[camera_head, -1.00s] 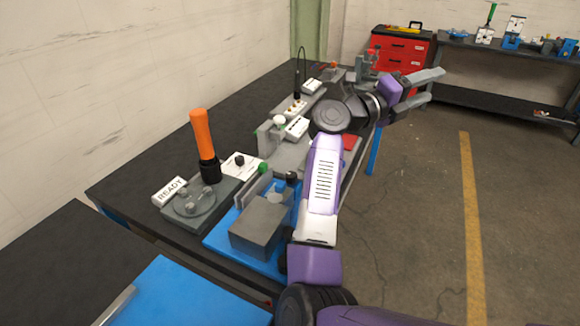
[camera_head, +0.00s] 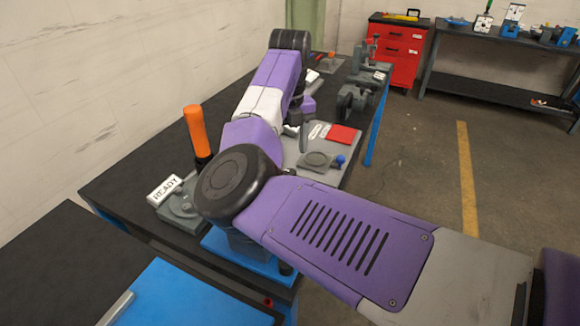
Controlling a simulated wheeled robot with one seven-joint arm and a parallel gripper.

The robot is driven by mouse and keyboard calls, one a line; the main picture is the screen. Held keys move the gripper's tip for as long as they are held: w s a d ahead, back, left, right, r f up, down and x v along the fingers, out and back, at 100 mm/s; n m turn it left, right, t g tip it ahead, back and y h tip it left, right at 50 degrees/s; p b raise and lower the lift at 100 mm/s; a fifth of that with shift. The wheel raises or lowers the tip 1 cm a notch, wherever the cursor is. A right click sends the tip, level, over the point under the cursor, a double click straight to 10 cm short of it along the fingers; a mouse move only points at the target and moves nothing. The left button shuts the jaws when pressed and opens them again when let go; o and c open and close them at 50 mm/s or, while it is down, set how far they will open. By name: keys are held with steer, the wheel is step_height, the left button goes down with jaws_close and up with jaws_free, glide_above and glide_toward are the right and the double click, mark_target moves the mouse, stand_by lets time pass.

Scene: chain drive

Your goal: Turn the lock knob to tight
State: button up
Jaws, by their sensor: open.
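My gripper (camera_head: 303,134) points down in the middle of the bench, beyond my raised elbow. It is small and partly covered by my own arm. It is open, and I see nothing held in it. It is beside a grey plate (camera_head: 297,158) that carries small white labels (camera_head: 318,131), too small to read, and a red panel (camera_head: 342,135). A blue knob (camera_head: 340,161) stands by a round grey disc (camera_head: 317,159) at the plate's near right. I cannot tell which part is the lock knob; it may be hidden behind my gripper or arm.
An orange handle (camera_head: 196,130) stands upright at the left beside a READY sign (camera_head: 164,188). A blue base (camera_head: 245,258) is mostly hidden under my arm. Grey fixtures (camera_head: 362,85) stand farther back on the bench. The floor to the right is clear.

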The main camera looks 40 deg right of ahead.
step_height(320, 180, down, 7)
steer(key=shift+d+f+p, duration=0.1)
steer(key=shift+f+p, duration=0.1)
steer(key=shift+p, duration=0.35)
jaws_close()
